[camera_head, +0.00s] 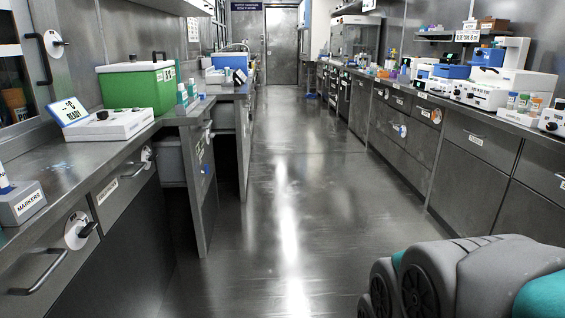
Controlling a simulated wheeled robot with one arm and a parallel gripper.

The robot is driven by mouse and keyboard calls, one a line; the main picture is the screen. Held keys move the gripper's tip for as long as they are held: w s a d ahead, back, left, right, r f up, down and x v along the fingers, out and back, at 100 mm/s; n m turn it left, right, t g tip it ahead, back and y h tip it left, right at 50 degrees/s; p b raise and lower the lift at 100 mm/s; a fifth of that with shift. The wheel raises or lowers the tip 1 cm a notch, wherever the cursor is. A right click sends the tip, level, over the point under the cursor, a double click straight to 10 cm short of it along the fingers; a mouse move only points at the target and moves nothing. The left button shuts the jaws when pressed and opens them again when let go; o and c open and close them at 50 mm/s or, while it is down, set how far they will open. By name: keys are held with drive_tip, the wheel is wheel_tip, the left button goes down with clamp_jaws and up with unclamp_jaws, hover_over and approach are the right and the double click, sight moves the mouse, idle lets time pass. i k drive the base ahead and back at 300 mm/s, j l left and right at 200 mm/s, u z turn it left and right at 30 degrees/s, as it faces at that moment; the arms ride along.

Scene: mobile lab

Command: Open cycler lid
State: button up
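No device in view carries a readable cycler label, so I cannot tell for certain which one is the cycler. A low white device (110,124) with a dark knob lies on the left counter, with a tilted blue-edged panel (70,111) reading "READY" at its left end. Several white and blue bench devices (488,57) stand on the right counter; their lids are too small to judge. My gripper is not in view; only grey and teal links of my arm show at the lower right.
A green box (138,86) with a white lid stands behind the low device. A markers holder (20,203) sits at the near left counter edge. Drawer handles (40,272) stick out on the left. The floor aisle (285,190) between the counters is clear up to the far door (281,45).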

sight(448, 69)
drive_tip(key=i+z, duration=0.2)
drive_tip(key=i, duration=0.5)
drive_tip(key=i+j+z, duration=0.15)
drive_tip(key=i, duration=0.55)
drive_tip(key=i+j+z, duration=0.2)
drive_tip(key=i, duration=0.5)
drive_tip(key=i+l+z, duration=0.1)
drive_tip(key=i, duration=0.85)
drive_tip(key=i+l+z, duration=0.1)
drive_tip(key=i, duration=0.85)
drive_tip(key=i+z, duration=0.15)
drive_tip(key=i, duration=0.8)
drive_tip(key=i+j+z, duration=0.1)
drive_tip(key=i, duration=0.85)
drive_tip(key=j, duration=0.05)
